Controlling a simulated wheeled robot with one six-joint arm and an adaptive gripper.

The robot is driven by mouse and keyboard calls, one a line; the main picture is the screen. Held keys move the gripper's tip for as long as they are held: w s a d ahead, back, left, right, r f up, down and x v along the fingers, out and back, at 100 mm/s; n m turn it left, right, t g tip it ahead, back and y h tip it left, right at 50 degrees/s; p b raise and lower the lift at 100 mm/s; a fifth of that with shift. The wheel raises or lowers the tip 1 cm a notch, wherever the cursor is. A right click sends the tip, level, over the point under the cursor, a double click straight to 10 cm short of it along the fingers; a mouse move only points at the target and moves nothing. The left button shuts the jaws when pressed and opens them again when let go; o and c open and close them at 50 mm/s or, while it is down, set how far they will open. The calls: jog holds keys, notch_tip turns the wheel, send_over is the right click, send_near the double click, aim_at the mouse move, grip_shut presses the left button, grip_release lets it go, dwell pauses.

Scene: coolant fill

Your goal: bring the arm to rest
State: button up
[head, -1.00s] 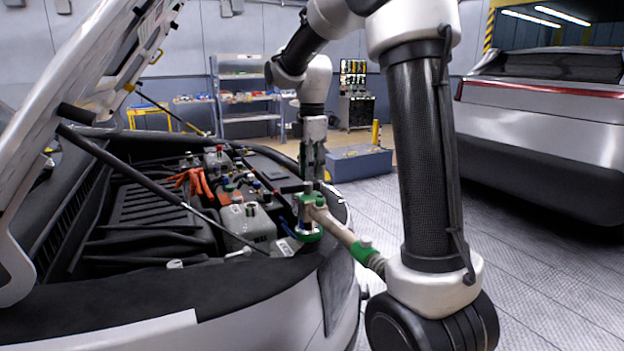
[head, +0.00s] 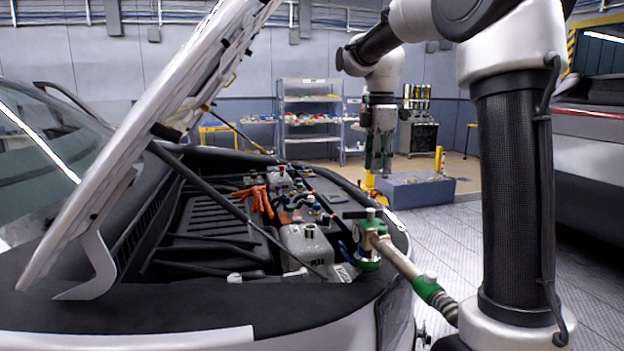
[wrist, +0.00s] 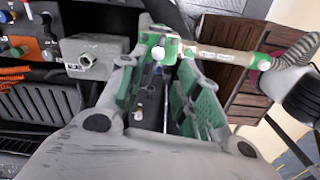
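My gripper (head: 378,165) hangs pointing down above the front corner of the engine bay, clear of the nozzle. In the wrist view its two green-padded fingers (wrist: 163,90) stand apart with nothing held between them. The green and metal fill nozzle (head: 371,243) stands at the front right corner of the bay, below my gripper. Its tan handle and hose (head: 415,272) run to the lower right. In the wrist view the nozzle (wrist: 158,48) shows beyond the fingertips, with its handle (wrist: 222,56) going right. The port under the nozzle is hidden.
The raised hood (head: 160,120) and its thin strut (head: 230,205) stand left of my arm. A grey reservoir (head: 305,243) sits beside the nozzle. A blue-grey box (head: 417,190) and a yellow post (head: 438,160) stand behind. A second car (head: 595,140) is at right; open floor lies between.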

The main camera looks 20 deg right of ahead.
jog(key=s+f+m+t, duration=0.1)
jog(key=s+f+m, duration=0.2)
jog(key=s+m, duration=0.2)
jog(key=s+f+m+t, duration=0.1)
jog(key=s+f+m, duration=0.2)
jog(key=s, duration=0.9)
jog(key=s+a+f+m+t, duration=0.1)
jog(key=s+f+m, duration=0.2)
jog(key=s+m, duration=0.5)
jog(key=shift+s+a+t, duration=0.1)
jog(key=shift+s+t, duration=0.2)
jog(key=shift+s, duration=0.4)
jog(key=shift+s+r+t, duration=0.3)
jog(key=shift+r+t, duration=0.1)
jog(key=shift+r, duration=0.3)
